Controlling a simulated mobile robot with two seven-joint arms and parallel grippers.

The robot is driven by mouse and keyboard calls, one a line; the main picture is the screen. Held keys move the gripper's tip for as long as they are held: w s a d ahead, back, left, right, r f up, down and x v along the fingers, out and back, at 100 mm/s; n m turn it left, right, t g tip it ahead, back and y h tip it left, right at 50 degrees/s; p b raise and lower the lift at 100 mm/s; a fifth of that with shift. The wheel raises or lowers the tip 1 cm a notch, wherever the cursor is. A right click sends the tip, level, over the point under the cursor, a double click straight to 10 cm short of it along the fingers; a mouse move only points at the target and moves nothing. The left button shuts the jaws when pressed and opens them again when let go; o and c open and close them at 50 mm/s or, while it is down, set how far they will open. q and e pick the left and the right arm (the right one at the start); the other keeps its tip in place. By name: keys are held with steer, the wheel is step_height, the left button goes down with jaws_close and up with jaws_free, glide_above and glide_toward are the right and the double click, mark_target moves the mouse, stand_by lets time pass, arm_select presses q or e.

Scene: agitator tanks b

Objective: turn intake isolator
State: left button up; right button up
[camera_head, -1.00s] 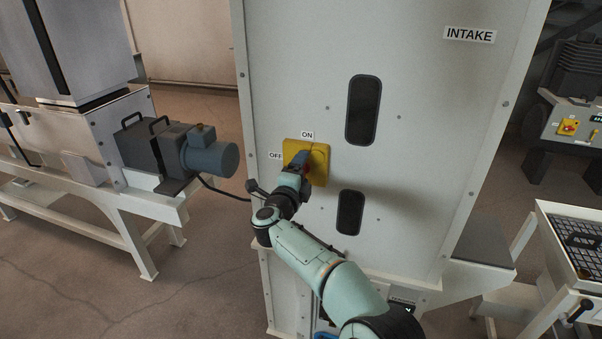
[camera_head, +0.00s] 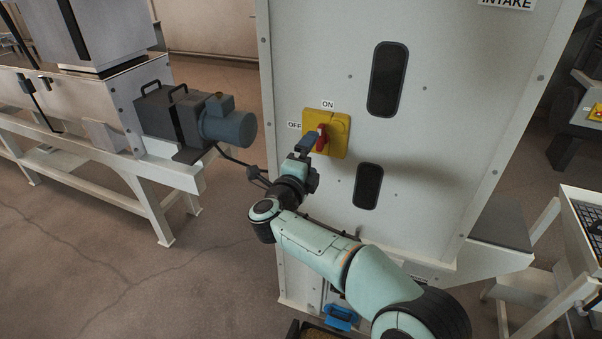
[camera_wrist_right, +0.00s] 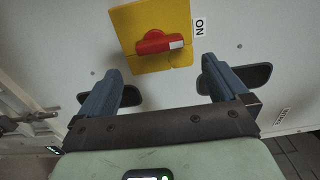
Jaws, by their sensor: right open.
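The intake isolator is a yellow plate (camera_head: 341,138) with a red handle (camera_head: 321,138) on the pale cabinet front. ON is printed above it and OFF at its left. The right wrist view shows the red handle (camera_wrist_right: 158,43) on the yellow plate (camera_wrist_right: 150,15), its white-marked end toward the ON side. My right gripper (camera_head: 308,143) is in front of the plate's lower left. In the right wrist view my right gripper (camera_wrist_right: 162,68) is open, with nothing between its blue fingers, and the handle lies beyond the fingertips. My left gripper is not in view.
The cabinet (camera_head: 450,150) has two dark oval windows (camera_head: 388,80) (camera_head: 368,186) right of the isolator. A blue-grey motor (camera_head: 228,122) on a white-framed machine stands at the left. Open floor (camera_head: 110,250) lies in front of that machine.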

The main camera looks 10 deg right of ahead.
steer(key=v, duration=0.6)
